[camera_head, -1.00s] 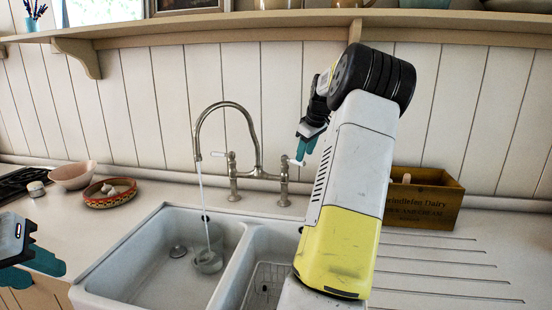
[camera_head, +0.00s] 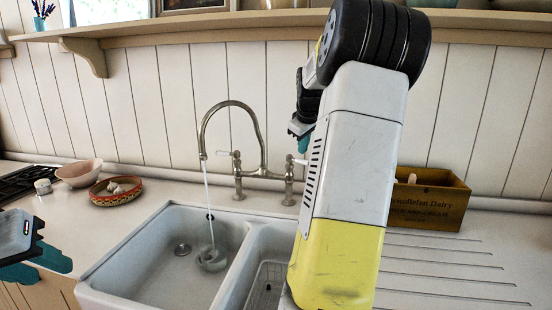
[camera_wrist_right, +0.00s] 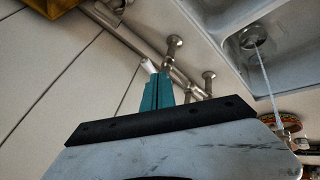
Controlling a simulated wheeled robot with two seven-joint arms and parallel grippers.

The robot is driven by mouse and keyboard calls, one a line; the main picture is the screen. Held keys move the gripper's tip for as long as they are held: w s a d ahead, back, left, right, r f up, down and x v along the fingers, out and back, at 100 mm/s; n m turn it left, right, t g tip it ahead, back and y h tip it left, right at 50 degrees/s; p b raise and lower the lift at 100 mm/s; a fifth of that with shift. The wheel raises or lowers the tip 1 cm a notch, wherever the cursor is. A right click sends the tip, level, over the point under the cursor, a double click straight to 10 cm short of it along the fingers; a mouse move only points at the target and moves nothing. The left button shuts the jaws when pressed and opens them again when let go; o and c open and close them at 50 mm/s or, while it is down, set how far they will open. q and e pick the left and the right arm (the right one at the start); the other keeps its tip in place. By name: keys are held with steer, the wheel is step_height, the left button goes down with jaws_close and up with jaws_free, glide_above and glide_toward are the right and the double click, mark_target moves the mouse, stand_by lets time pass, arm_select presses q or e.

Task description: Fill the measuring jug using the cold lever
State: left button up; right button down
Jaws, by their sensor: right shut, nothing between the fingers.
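The measuring jug (camera_head: 212,259) is a clear grey vessel in the left sink basin. A thin stream of water from the arched tap (camera_head: 240,105) runs down to it; its water level is too small to tell. The tap has a white-handled lever on the right (camera_head: 296,160) and another on the left (camera_head: 225,154). My right gripper (camera_head: 299,131) is shut and empty just above the right lever. In the right wrist view its teal fingertips (camera_wrist_right: 157,84) are close beside a white lever handle (camera_wrist_right: 149,66); contact is unclear. My left gripper (camera_head: 55,265) is open and empty at the lower left.
The double sink (camera_head: 130,260) has a wire rack (camera_head: 266,285) in its right basin. A patterned bowl (camera_head: 116,196), a pink bowl (camera_head: 80,173) and a wooden box (camera_head: 428,202) stand on the counter. A shelf (camera_head: 250,25) runs above.

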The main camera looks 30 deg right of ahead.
mark_target(300, 162)
steer(key=s+a+t+h, duration=0.1)
steer(key=s+a, duration=0.2)
steer(key=a, duration=0.2)
steer(key=shift+w+d+f, duration=3.45)
steer(key=shift+w+f, duration=0.25)
steer(key=d, duration=0.3)
steer(key=shift+w, duration=0.2)
steer(key=shift+d+r, duration=0.1)
steer(key=shift+d, duration=0.1)
steer(key=shift+t, duration=0.3)
